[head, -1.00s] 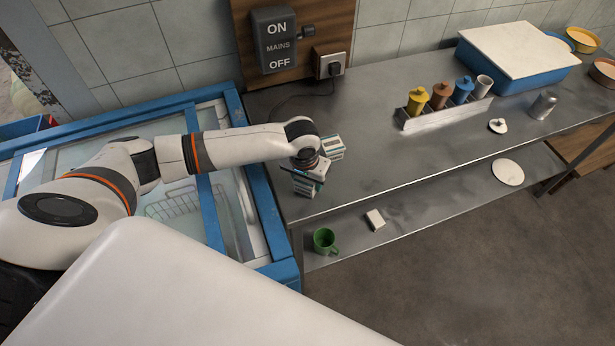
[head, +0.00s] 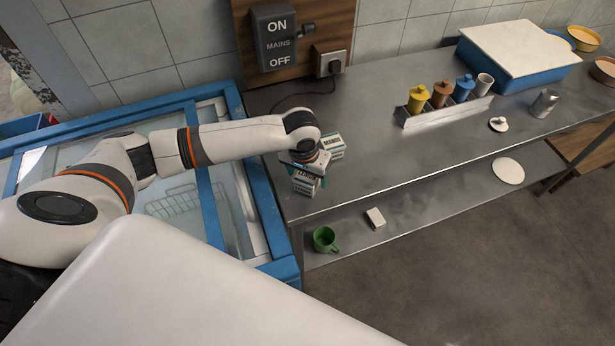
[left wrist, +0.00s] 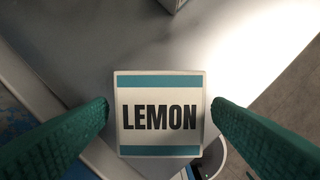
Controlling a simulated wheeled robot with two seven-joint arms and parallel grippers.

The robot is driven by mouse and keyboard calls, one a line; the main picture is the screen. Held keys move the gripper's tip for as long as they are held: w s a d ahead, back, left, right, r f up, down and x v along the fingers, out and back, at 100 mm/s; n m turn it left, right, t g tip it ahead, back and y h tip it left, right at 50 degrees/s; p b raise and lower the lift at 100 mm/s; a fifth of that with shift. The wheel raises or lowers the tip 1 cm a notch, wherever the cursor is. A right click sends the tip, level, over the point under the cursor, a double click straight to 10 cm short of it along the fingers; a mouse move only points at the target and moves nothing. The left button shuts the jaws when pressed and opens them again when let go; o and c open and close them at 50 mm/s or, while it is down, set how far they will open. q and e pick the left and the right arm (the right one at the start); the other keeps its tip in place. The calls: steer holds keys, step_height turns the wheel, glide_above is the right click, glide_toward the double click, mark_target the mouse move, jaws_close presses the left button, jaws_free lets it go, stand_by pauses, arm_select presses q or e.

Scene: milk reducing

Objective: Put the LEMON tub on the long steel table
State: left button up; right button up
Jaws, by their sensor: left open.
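The LEMON tub (left wrist: 160,136), white with teal bands and black lettering, faces me in the left wrist view. In the head view the tub (head: 305,185) sits at the near left corner of the long steel table (head: 375,165), partly covered by my gripper. My left gripper (left wrist: 160,105) is open, with a green finger on each side of the tub and small gaps showing. It is just above the tub in the head view (head: 309,165). My right gripper is not in view.
Another white-and-teal tub (head: 333,147) stands just behind on the table. A rack with coloured pots (head: 445,112) and a blue box (head: 515,65) stand farther right. A green mug (head: 324,239) and a small white block (head: 375,218) are on the lower shelf. The blue-framed freezer (head: 262,205) adjoins the table.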

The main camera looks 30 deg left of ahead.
mark_target(304, 180)
arm_select(q)
step_height(304, 180, up, 10)
steer(key=s, duration=0.1)
steer(key=shift+s+b, duration=0.25)
steer(key=shift+b, duration=0.1)
